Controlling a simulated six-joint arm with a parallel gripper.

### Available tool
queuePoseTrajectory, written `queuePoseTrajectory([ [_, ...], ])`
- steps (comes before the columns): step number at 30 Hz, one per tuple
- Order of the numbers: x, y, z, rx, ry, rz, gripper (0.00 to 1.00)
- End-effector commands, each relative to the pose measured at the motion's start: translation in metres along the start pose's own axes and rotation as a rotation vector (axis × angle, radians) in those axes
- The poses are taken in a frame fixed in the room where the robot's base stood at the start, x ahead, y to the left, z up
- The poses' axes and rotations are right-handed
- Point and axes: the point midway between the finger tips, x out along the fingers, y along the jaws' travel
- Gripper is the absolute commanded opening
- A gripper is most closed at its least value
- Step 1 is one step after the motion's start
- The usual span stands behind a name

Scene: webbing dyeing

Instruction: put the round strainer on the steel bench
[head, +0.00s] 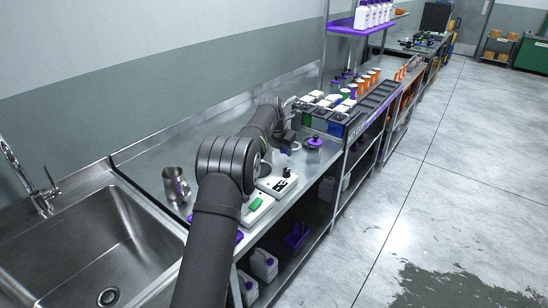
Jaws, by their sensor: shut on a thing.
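The steel bench (150,158) runs from the sink away along the wall, with a shiny bare top. My gripper (286,140) is over the bench, near its far part and just short of the row of dark containers. It is small here and partly hidden by my arm. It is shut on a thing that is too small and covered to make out. I cannot make out the round strainer clearly anywhere in view.
A steel jug (175,185) stands on the bench at left. Dark containers (325,118) stand beyond. A sink (95,240) is at lower left. Bare bench lies along the wall.

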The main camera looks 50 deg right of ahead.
Motion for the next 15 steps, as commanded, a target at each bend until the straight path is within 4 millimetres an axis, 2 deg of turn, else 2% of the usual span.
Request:
queuePoseTrajectory([
  [1,0.008,0.013,-0.003,-0.003,0.001,0.001,0.0],
  [3,0.015,0.026,-0.005,-0.002,0.0,0.001,0.0],
  [6,0.021,0.037,-0.007,-0.001,0.0,0.001,0.0],
  [11,0.026,0.045,-0.009,0.001,0.0,0.0,0.0],
  [15,0.038,0.044,-0.014,0.001,0.001,-0.001,0.0],
])
